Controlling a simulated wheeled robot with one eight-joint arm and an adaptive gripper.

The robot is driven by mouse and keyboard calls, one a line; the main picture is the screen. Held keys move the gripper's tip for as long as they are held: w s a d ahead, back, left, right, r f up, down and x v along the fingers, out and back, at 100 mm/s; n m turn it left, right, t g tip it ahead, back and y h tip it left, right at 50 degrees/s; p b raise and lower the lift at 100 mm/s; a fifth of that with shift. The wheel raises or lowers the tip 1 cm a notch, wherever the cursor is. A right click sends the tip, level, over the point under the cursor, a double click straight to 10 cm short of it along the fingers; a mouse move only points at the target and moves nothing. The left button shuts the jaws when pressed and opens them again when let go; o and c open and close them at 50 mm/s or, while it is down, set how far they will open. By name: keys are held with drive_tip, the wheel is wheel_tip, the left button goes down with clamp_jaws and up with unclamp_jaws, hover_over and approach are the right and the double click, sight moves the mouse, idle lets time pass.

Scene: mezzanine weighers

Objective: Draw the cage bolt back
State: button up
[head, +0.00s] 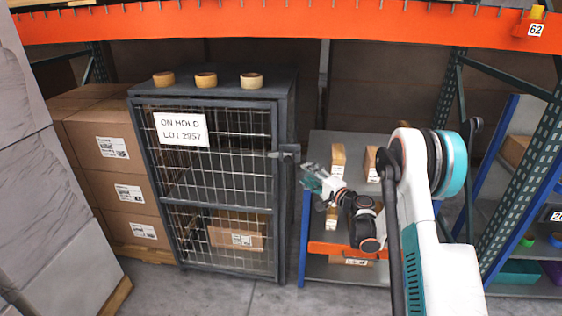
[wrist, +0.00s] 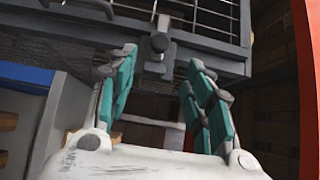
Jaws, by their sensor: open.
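The cage (head: 212,180) is a dark grey steel frame with wire mesh, standing upright with its door shut. Its bolt (head: 289,151) is a dark grey piece on the right edge of the door, about mid-height; it also shows in the wrist view (wrist: 159,45) as a blocky housing with a knob on the cage frame. My gripper (head: 313,180) is just right of and below the bolt. In the wrist view my gripper (wrist: 161,62) is open and empty, its teal-padded fingers spread to either side below the bolt. I see no clear contact with the bolt.
A sign (head: 181,129) reading "ON HOLD LOT 2957" hangs on the cage door. Tape rolls (head: 206,80) sit on the cage top. A carton (head: 237,234) lies inside. Stacked cartons (head: 120,150) stand left, a shelf unit (head: 330,270) right. An orange rack beam (head: 270,22) crosses overhead.

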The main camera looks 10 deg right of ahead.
sight(289, 161)
drive_tip(key=b+x, duration=0.3)
drive_tip(key=x, duration=1)
drive_tip(key=shift+w+a, duration=0.15)
drive_tip(key=shift+w, duration=0.1)
drive_tip(key=shift+c, duration=0.2)
